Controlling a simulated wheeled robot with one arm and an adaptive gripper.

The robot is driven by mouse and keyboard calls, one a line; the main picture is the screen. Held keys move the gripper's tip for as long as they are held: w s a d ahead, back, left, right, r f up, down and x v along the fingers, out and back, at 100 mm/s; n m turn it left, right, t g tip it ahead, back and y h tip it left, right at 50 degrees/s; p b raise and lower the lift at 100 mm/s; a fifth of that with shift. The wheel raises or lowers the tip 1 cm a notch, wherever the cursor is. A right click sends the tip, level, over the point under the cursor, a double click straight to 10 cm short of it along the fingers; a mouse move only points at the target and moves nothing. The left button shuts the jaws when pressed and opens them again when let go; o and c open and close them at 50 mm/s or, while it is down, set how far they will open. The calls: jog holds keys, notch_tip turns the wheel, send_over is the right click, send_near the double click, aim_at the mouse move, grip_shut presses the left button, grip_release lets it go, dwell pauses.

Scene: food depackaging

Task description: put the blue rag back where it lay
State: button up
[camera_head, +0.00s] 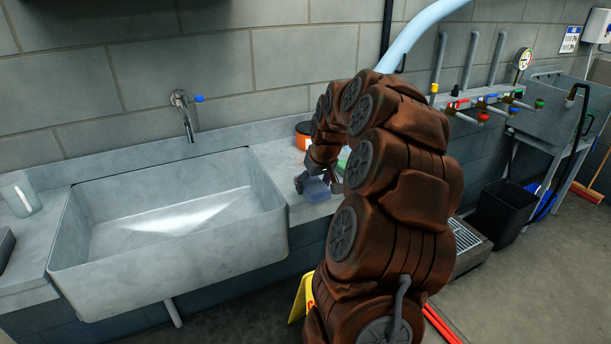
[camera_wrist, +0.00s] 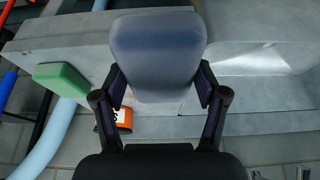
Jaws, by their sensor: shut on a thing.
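The blue rag (camera_head: 317,190) is a small blue-grey piece at the front part of the counter (camera_head: 280,157), just right of the sink. In the wrist view the rag (camera_wrist: 157,45) is a rounded, flat, blue-grey shape between the two fingers. My gripper (camera_wrist: 160,82) is shut on it, with one finger at each side. In the head view my gripper (camera_head: 318,181) is partly hidden by my arm. I cannot tell whether the rag touches the counter or hangs just above it.
The sink basin (camera_head: 175,240) is left of the rag. An orange container (camera_head: 303,141) stands behind my gripper near the wall. A green block (camera_wrist: 62,79) lies on the counter in the wrist view. A glass (camera_head: 20,197) stands at the far left.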

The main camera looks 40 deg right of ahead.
jog(key=w+d+p, duration=0.1)
jog(key=w+d, duration=0.1)
jog(key=w, duration=0.1)
jog(key=w+d+p, duration=0.1)
jog(key=w, duration=0.2)
jog(key=w+d+f+p, duration=0.1)
jog(key=w+d, duration=0.1)
jog(key=w, duration=0.1)
jog(key=shift+d, duration=0.35)
jog(key=shift+f+p, duration=1)
jog(key=shift+f, duration=0.85)
jog(key=o, duration=1)
jog(key=b+v, duration=0.4)
jog(key=v, duration=0.8)
jog(key=shift+r, duration=0.1)
